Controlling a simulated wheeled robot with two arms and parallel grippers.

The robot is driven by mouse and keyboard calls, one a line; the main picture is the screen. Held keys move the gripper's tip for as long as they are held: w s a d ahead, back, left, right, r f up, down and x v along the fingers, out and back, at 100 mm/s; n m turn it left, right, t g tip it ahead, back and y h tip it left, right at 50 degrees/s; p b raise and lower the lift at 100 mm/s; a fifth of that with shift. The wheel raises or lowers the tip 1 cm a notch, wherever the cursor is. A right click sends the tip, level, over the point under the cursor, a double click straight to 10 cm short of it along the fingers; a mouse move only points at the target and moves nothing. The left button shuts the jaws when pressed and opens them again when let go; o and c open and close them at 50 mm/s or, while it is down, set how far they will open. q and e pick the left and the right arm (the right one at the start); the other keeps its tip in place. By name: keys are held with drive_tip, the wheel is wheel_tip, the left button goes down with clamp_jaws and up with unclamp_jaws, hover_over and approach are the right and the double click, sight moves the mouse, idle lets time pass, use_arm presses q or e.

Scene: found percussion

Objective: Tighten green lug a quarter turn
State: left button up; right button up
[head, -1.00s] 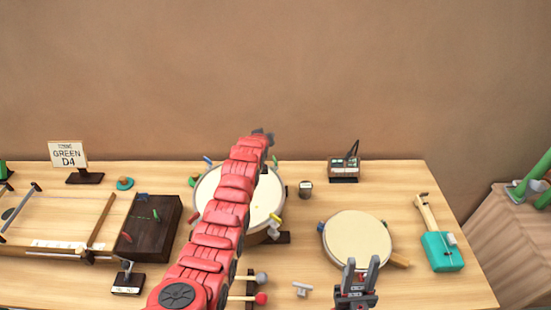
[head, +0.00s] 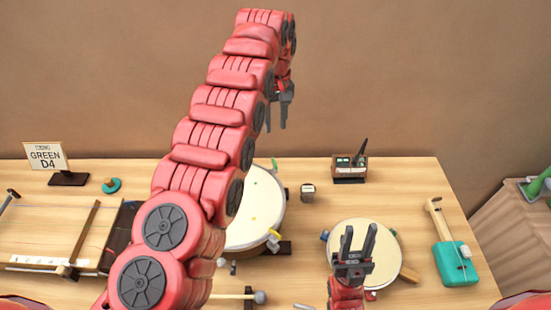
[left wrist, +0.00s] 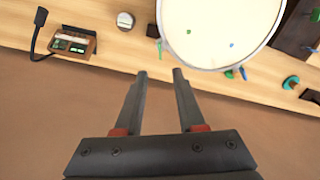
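The large white drum (head: 262,205) stands on the table, partly hidden behind my left arm. A green lug (head: 275,165) shows at its far right rim, and in the left wrist view (left wrist: 159,48). A yellow lug (head: 273,233) is at the near right rim. My left gripper (head: 277,122) is raised above the drum's far side, fingers down, open and empty. In the left wrist view its fingertips (left wrist: 157,72) are just below the green lug in the picture, apart from it. My right gripper (head: 360,232) is open and empty in front of the smaller drum.
A sign (head: 45,158) reads "GREEN D4". The smaller drum (head: 385,265) and a teal instrument (head: 455,262) are at right. A mallet (head: 258,297) lies in front.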

sight(275, 164)
use_arm(q)
drive_tip(key=f+p, duration=0.1)
drive_tip(key=f, duration=0.3)
drive_tip(key=f+p, duration=0.1)
drive_tip(key=f, duration=0.4)
drive_tip(key=f+p, duration=0.1)
drive_tip(key=f, duration=0.4)
drive_tip(key=shift+w+p, duration=0.3)
drive_tip(key=shift+p, duration=0.1)
drive_tip(key=shift+f+b, duration=0.6)
drive_tip(key=shift+f, duration=0.15)
drive_tip(key=shift+f+b, duration=0.3)
drive_tip(key=shift+f, duration=0.3)
clamp_jaws()
